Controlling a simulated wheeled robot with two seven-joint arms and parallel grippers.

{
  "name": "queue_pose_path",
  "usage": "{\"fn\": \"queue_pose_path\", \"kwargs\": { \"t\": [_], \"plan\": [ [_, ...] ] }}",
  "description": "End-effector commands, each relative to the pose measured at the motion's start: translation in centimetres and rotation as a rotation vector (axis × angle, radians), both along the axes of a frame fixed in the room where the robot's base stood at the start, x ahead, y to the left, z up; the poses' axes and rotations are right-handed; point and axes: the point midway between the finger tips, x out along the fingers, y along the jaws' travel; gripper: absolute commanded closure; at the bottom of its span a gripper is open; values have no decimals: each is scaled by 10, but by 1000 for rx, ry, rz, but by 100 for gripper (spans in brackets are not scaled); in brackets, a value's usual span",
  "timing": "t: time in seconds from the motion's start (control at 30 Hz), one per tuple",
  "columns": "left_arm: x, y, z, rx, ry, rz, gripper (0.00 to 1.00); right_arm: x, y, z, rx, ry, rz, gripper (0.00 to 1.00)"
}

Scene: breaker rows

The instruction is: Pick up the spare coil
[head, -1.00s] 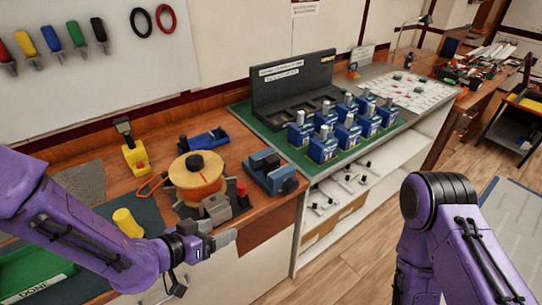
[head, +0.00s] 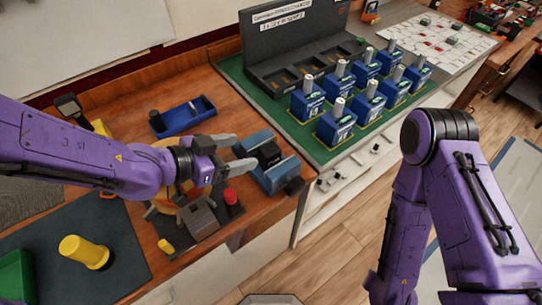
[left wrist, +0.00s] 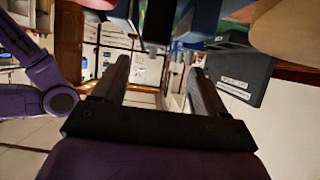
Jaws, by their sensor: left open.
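My left gripper (head: 238,152) is open and empty, reaching right over the bench beside a blue vise-like block (head: 275,172). A small black piece (head: 268,154) sits in the block's middle, just beyond my fingertips. I cannot tell whether it is the spare coil. A blue tray (head: 180,122) behind the gripper holds a dark cylinder, also not clearly identifiable. In the left wrist view my open fingers (left wrist: 160,75) have blue parts above them, with nothing held between them. My right arm shows at the right; its gripper is out of view.
Several blue breakers (head: 337,122) stand on a green mat (head: 265,98) before a dark labelled rack (head: 290,45). A grey block (head: 200,220), a red knob (head: 231,197) and a round wooden spool lie under my left arm.

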Motion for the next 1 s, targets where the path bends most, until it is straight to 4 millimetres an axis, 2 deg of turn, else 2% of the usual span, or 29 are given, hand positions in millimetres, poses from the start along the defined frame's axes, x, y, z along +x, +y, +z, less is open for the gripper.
{"fn": "queue_pose_path", "kwargs": {
  "t": [0.1,0.43,0.7,0.73,0.93,1.0],
  "plan": [
    [14,-13,-10,4,9,-1,28,-1,0,2,0,1,0,57],
    [40,-53,-36,2,15,-6,28,0,0,10,-1,-1,0,57],
    [44,-59,-40,-1,13,-4,28,0,0,10,0,0,0,57],
    [44,-59,-40,-1,13,-3,31,0,0,10,0,0,0,57],
    [44,-58,-40,0,12,-3,96,0,0,10,0,0,0,57],
    [44,-58,-40,-1,13,-2,96,0,0,10,0,0,0,57]
  ]
}}
